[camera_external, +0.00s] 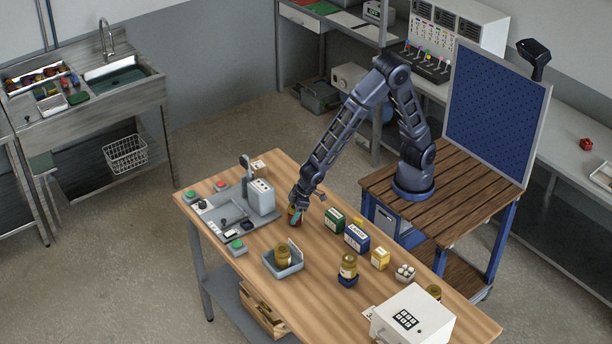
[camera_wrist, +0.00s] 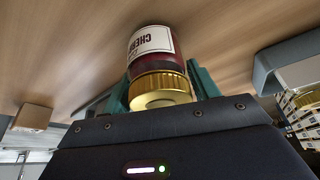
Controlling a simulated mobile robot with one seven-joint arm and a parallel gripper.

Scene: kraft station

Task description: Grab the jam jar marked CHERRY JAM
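The jam jar (camera_wrist: 152,50) has a gold lid and dark red contents. Its white label is upside down in the wrist view and reads "CHER", with the rest out of sight. My gripper (camera_wrist: 160,80) has one teal finger on each side of the jar, and both appear to press against it. In the external view my gripper (camera_external: 297,208) is low over the table, and the jar (camera_external: 293,219) is mostly hidden by the fingers. The jar seems to be at the tabletop; I cannot tell whether it is lifted.
The wooden table (camera_external: 325,262) is clear just in front of the jar. A grey machine (camera_external: 262,196) stands to the left. A green box (camera_external: 334,220) and a blue box (camera_external: 356,237) stand to the right.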

